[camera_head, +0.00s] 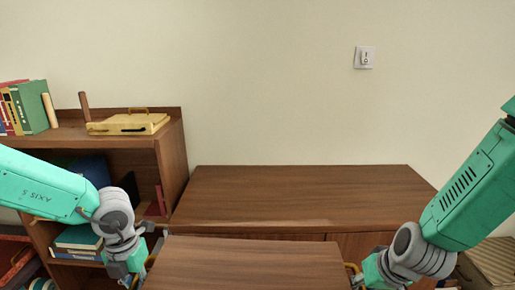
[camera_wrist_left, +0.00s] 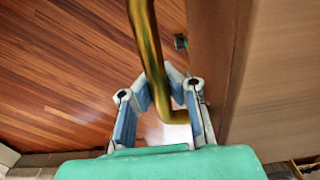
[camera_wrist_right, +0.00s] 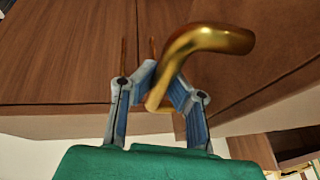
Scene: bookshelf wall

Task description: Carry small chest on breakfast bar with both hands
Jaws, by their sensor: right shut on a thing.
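The small chest (camera_head: 245,265) is a brown wooden box at the bottom centre of the head view, its lower part cut off. Brass handles stick out at its sides. My left gripper (camera_head: 137,272) is at its left side, with its fingers closed around the left brass handle (camera_wrist_left: 148,45). My right gripper (camera_head: 360,275) is at its right side, shut on the right brass handle (camera_wrist_right: 210,40). The chest top looks roughly level. A brown wooden counter (camera_head: 300,195) stands just beyond the chest, against the wall; I cannot tell for sure that it is the breakfast bar.
The counter top is clear. A low bookshelf (camera_head: 172,150) stands at its left, with books (camera_head: 32,105) and a yellow case (camera_head: 128,124) on top. Wooden floor (camera_wrist_left: 60,70) shows below the left gripper.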

